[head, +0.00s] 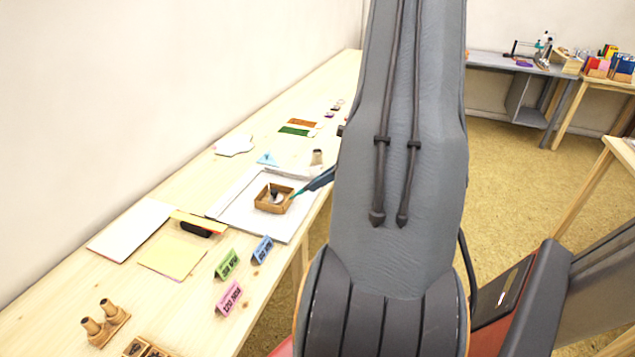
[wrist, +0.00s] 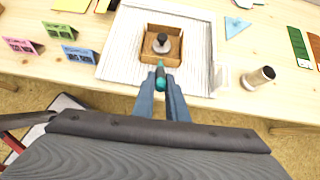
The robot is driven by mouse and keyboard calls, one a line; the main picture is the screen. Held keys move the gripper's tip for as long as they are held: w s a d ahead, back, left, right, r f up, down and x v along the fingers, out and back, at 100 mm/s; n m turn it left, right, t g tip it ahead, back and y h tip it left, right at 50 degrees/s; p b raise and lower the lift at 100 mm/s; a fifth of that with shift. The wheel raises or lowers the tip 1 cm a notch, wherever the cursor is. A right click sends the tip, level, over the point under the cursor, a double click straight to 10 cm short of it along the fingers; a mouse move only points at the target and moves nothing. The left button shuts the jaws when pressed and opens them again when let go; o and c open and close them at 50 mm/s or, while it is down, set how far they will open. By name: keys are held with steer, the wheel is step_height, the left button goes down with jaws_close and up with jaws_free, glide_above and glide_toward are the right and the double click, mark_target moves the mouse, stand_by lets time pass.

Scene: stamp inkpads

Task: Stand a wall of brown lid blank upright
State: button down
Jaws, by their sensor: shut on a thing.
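The brown lid blank (wrist: 148,50) lies on a white sheet-like board, and its brown sides look raised like a shallow box; I cannot tell how upright each wall is. It also shows in the head view (head: 262,204). A weight with a dark knob (wrist: 162,42) stands inside it. My gripper (wrist: 161,92) is shut on a teal-handled tool (wrist: 160,78), whose tip is at the near side of the blank. Whether the tip touches the wall, I cannot tell. In the head view my arm hides part of the bench.
The white board (wrist: 118,55) lies under the blank. Pink, green and blue folded label cards (head: 262,249) stand to the left.

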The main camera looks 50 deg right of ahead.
steer(key=shift+s+d+r+p, duration=0.25)
steer(key=shift+s+r+p, duration=0.05)
steer(key=shift+s, duration=0.25)
step_height(320, 180, up, 7)
steer(key=p, duration=0.5)
steer(key=shift+s+d+r, duration=0.15)
steer(key=shift+s+r, duration=0.05)
steer(key=shift+s, duration=0.2)
steer(key=shift+f, duration=0.1)
stand_by(1.0)
